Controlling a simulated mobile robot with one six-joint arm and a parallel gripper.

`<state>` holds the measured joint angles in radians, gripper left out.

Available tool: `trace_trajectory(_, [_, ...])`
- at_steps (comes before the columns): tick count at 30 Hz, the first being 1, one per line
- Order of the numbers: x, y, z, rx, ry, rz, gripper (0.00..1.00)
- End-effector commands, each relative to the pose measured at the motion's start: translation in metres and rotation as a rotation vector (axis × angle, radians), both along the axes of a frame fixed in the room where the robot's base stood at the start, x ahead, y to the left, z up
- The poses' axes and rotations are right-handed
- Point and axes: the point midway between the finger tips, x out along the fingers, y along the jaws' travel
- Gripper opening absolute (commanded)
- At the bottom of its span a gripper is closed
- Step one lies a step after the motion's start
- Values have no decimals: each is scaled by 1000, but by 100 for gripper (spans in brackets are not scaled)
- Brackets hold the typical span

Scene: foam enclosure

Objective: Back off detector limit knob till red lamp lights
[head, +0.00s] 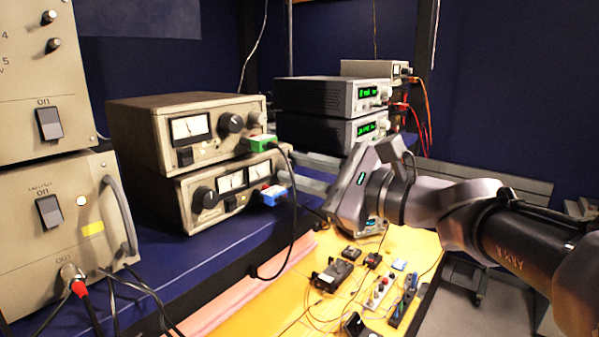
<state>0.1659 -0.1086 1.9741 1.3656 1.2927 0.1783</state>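Two beige metered units are stacked left of centre. The upper unit (187,130) has one meter, a large black knob (231,123) and a green connector (257,143). The lower unit (230,190) has two meters, a black knob (204,199) and a blue connector (273,195). I cannot read their labels, so I cannot tell which knob is the detector limit knob. I cannot make out a lit red lamp. My gripper (300,172) points left from the grey wrist, right of these units. Its two grey fingers look apart with nothing between them, and it appears clear of both knobs.
A large beige panel unit (55,235) with a rocker switch, handle and cables fills the left. Black units with green displays (372,93) stand behind my wrist. A yellow bench top (290,290) below holds small modules and wires. A black cable hangs beside the lower unit.

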Motion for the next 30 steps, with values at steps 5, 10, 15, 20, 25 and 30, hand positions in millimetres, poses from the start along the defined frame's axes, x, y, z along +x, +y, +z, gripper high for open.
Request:
trace_trajectory(5, [0,0,1,1,-1,0,27])
trace_trajectory(10, [0,0,0,2,0,0,45])
trace_trajectory(15, [0,0,0,1,1,0,45])
trace_trajectory(20, [-5,-7,0,0,-1,-2,45])
trace_trajectory(25, [-26,-36,-1,2,0,-7,45])
trace_trajectory(30, [-59,-79,-2,0,0,-9,45])
